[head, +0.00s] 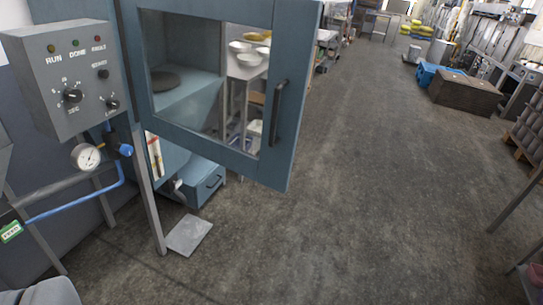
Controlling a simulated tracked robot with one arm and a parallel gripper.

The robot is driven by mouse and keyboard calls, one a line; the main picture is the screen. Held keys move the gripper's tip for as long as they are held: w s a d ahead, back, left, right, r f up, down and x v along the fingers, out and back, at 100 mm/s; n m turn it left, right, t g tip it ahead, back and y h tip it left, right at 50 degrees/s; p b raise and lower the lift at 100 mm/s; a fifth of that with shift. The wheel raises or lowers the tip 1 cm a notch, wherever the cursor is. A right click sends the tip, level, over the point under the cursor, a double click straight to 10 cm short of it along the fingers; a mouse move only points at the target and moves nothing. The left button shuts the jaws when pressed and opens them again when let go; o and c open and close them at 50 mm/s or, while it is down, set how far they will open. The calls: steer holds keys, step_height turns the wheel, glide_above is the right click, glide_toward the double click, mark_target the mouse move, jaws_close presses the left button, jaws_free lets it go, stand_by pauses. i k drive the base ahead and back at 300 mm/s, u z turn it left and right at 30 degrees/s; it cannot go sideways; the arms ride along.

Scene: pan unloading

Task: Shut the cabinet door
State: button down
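The cabinet door (288,150) is a blue-grey framed door with a large glass window and a black vertical bar handle (278,113). It stands open, swung out toward me, at the upper left of the head view. Through its window I see the cabinet inside (190,95), with a dark round item (165,80) on a shelf. My gripper's fingers are not in view. A rounded grey shape at the bottom left corner is too cut off to identify.
A grey control box (72,75) with knobs, a pressure gauge (86,156) and blue piping stand left of the door. A metal leg with a foot plate (189,235) is below. Open concrete floor (350,200) lies to the right.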

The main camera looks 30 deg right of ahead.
mark_target(294, 25)
steer(key=i, duration=1)
